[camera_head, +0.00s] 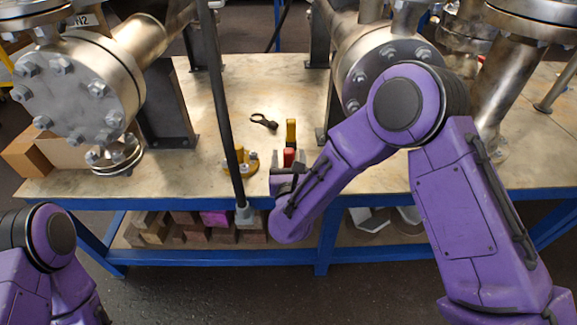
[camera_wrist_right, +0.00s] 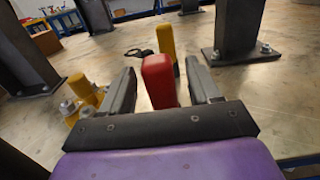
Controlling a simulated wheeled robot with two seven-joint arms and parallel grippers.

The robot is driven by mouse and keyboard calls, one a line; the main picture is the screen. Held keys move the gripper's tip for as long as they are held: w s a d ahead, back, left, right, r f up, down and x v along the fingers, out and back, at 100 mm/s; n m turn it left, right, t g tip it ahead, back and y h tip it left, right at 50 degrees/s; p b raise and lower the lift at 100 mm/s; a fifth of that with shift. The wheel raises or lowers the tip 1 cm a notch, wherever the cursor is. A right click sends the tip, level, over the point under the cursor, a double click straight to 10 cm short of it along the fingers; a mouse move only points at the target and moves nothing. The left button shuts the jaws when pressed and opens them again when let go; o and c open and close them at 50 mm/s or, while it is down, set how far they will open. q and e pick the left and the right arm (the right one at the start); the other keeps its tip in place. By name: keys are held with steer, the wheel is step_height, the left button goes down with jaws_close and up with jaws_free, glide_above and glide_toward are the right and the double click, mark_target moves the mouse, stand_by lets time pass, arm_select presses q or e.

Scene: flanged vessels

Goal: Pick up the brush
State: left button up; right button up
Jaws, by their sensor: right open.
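A red block-like piece (camera_head: 289,157) stands on the tabletop near its front edge, and a yellow upright piece (camera_head: 291,130) is just behind it. I cannot tell whether they are one brush or two things; no bristles show. My right gripper (camera_head: 288,167) is open, low over the table. In the right wrist view, the red piece (camera_wrist_right: 158,82) lies between the open fingers (camera_wrist_right: 160,72), with gaps at the sides, and the yellow piece (camera_wrist_right: 166,40) is beyond it. My left gripper is out of view; only my left arm shows at lower left.
A dark ring-ended tool (camera_head: 264,121) lies behind and left. A yellow bolted fitting (camera_head: 240,163) stands left of the gripper, near a dark upright pole (camera_head: 222,100). Large flanged vessels (camera_head: 80,85) flank the work area. A shelf with boxes (camera_head: 190,228) is below.

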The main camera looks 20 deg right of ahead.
steer(key=shift+x, duration=1.2)
steer(key=c, duration=1)
steer(key=shift+c, duration=0.2)
